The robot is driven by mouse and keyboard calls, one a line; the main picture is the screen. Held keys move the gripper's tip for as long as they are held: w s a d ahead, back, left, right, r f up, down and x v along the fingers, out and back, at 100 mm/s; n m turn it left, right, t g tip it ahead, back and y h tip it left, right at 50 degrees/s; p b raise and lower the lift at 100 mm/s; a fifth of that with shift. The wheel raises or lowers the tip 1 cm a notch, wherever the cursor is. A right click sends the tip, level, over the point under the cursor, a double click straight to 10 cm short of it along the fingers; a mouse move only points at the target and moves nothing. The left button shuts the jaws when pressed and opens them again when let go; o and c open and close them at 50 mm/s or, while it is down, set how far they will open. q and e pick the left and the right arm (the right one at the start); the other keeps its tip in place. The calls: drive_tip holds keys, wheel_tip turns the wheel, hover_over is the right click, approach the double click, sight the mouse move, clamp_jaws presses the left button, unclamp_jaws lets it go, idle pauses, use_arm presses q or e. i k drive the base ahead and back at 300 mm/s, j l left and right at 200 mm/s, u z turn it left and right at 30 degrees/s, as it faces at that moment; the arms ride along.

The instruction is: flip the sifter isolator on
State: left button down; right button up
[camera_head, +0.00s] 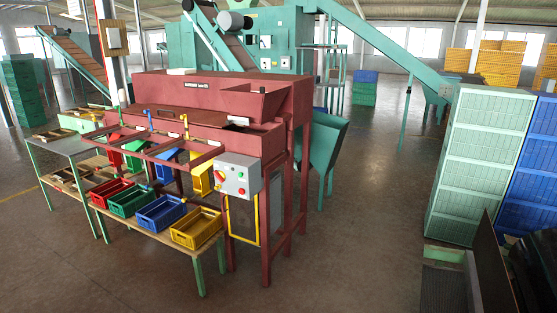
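The red sifter machine (200,98) stands left of the middle on red legs. A grey control box (238,178) is fixed to its front right corner. On the box face I see a red rotary knob (220,177), which looks like the isolator; its exact position is too small to read. Small red and green buttons show to its right. Neither of my grippers is in view.
Red, green, blue and yellow crates (196,228) sit on a low bench (150,228) before the sifter. Pale green stacked crates (481,160) and blue ones (532,170) stand at the right. The floor (350,215) between them and the sifter is clear.

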sight(220, 176)
drive_tip(key=i+j, duration=0.2)
drive_tip(key=i, duration=0.25)
drive_tip(key=i+j, duration=0.15)
drive_tip(key=i, duration=0.3)
drive_tip(key=i+j+z, duration=0.1)
drive_tip(key=i, duration=0.4)
drive_tip(key=i+j, duration=0.3)
drive_tip(key=i, duration=0.15)
drive_tip(key=i+j, duration=0.4)
drive_tip(key=i+z, duration=0.05)
